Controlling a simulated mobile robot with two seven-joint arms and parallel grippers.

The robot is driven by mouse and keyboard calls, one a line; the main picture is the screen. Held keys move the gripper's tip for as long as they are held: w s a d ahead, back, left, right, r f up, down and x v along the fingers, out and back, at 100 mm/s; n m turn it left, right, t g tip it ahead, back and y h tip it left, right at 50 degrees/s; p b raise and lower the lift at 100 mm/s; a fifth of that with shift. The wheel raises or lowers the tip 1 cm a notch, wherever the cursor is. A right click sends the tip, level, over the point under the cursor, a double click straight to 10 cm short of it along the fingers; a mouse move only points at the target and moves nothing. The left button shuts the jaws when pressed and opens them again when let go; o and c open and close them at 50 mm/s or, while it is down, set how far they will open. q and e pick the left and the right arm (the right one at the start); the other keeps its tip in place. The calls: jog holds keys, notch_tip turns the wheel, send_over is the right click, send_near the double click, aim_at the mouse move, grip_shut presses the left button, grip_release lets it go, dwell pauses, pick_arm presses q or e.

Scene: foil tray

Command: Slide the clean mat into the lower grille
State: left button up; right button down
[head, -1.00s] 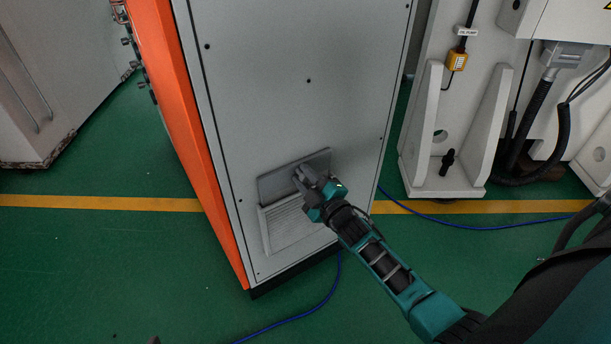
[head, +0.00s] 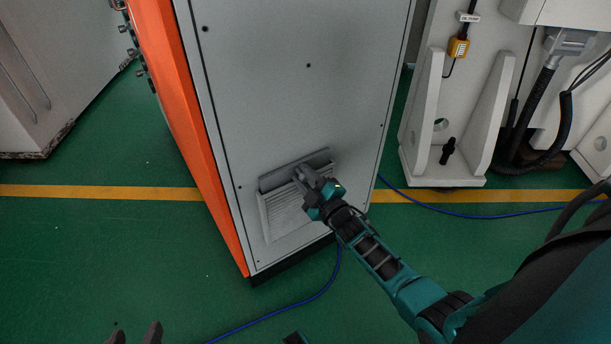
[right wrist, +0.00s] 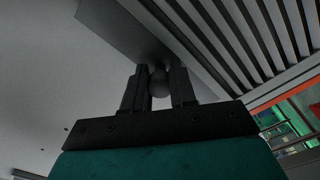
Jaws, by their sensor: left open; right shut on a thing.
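The lower grille (head: 283,213) is a pale slatted frame low on the front of the grey cabinet. The clean mat (head: 277,179) is a flat grey sheet that stands out of the grille's top edge, with only a narrow strip showing. The rest of it is hidden behind the slats. My right gripper (head: 303,176) is shut on a small round knob on the mat. In the right wrist view the knob (right wrist: 159,83) sits between the two fingers, with the slats to the right. My left gripper (head: 135,335) is open and empty at the bottom edge of the head view.
The grey cabinet (head: 300,100) has an orange side (head: 165,110). A blue cable (head: 310,298) lies on the green floor in front of it. A white machine base (head: 445,130) stands at the right.

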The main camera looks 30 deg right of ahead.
jog(key=shift+s+f, duration=0.1)
jog(key=shift+f, duration=0.4)
jog(key=c, duration=1.2)
grip_release()
jog(key=shift+a, duration=0.1)
jog(key=o, duration=0.3)
jog(key=shift+s+f, duration=0.15)
jog(key=shift+s, duration=0.15)
jog(key=shift+o, duration=0.4)
jog(key=s+p, duration=0.2)
jog(key=s, duration=0.2)
jog(key=shift+s, duration=0.15)
pick_arm(q)
jog(key=shift+s+a+r+y+p, duration=0.15)
jog(key=shift+a+r+y+p, duration=0.15)
jog(key=shift+a+r+p, duration=0.45)
pick_arm(e)
jog(key=s+r, duration=0.1)
jog(key=s, duration=0.6)
jog(key=shift+s+d, duration=0.25)
jog(key=shift+s, duration=0.15)
pick_arm(q)
jog(key=shift+d, duration=0.15)
